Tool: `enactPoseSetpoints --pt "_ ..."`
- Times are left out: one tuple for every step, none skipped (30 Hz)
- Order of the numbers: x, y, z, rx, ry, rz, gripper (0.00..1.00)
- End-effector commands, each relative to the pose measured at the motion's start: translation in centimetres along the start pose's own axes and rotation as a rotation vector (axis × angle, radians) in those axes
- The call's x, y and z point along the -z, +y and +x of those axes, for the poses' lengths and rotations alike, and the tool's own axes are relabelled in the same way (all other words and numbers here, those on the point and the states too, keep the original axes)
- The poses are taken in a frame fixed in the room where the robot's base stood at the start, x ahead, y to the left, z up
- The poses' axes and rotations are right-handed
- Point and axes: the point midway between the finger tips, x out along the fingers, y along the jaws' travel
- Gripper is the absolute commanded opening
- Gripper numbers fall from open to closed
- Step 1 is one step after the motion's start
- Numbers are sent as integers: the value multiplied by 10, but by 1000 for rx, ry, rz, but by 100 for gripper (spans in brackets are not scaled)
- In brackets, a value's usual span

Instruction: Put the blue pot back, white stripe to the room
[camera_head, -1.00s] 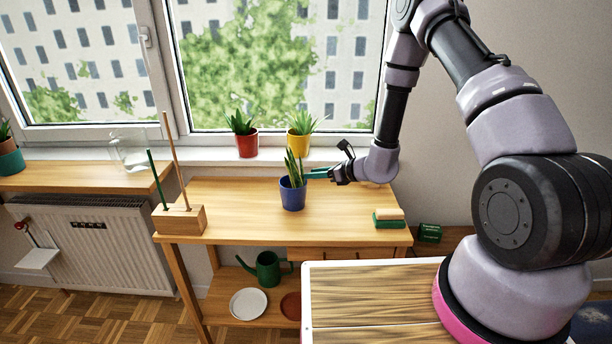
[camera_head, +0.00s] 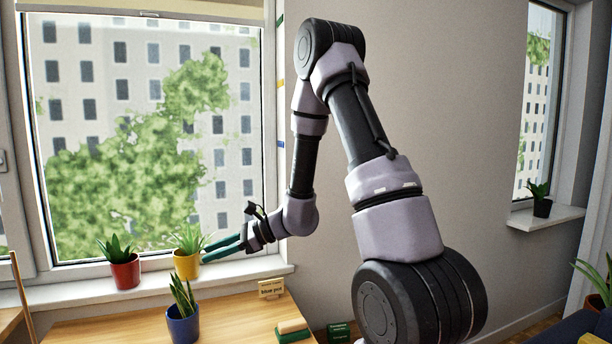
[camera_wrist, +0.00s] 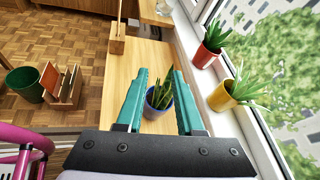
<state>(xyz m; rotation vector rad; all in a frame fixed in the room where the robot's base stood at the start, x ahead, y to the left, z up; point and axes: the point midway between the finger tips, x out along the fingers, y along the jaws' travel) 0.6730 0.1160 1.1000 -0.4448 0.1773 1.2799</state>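The blue pot (camera_head: 183,329) with a spiky green plant stands upright on the wooden table, left of and below my gripper (camera_head: 207,252). No white stripe shows on the pot's visible side. In the wrist view the blue pot (camera_wrist: 153,113) appears between the two teal fingers, but lower down, on the table. My gripper (camera_wrist: 157,72) is open with nothing held. A small card reading "blue pot" (camera_head: 271,288) stands at the back right of the table, by the windowsill.
A red pot (camera_head: 125,272) and a yellow pot (camera_head: 186,265) with plants stand on the windowsill (camera_head: 70,293), close to my gripper. A sponge-like block (camera_head: 293,330) lies at the table's right. A wooden stick holder (camera_wrist: 117,42) stands at its other end. Table between is clear.

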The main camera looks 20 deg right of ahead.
Motion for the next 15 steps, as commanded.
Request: enactPoseSetpoints --pt "-26 6 -13 -40 8 -94 36" --pt "-37 11 -20 -69 16 -143 36" --pt "-51 18 -31 -104 31 -211 36" --pt "-60 24 -38 -129 43 -262 36" --pt "-69 30 -46 -153 59 -314 36" --pt "-80 37 -58 -184 82 -384 36" --pt "-87 42 -66 -205 101 -435 36" --pt "-93 48 -75 -226 123 -487 36" --pt "-100 55 -87 -251 154 -556 36" --pt "-105 60 -96 -269 180 -607 36" --pt "-110 65 -106 -285 207 -659 36" --pt "-115 71 -118 -305 246 -728 36" --pt "-118 75 -128 -318 277 -779 36" --pt "-121 79 -138 -330 310 -830 36" --pt "-125 84 -152 -344 356 -896 36"
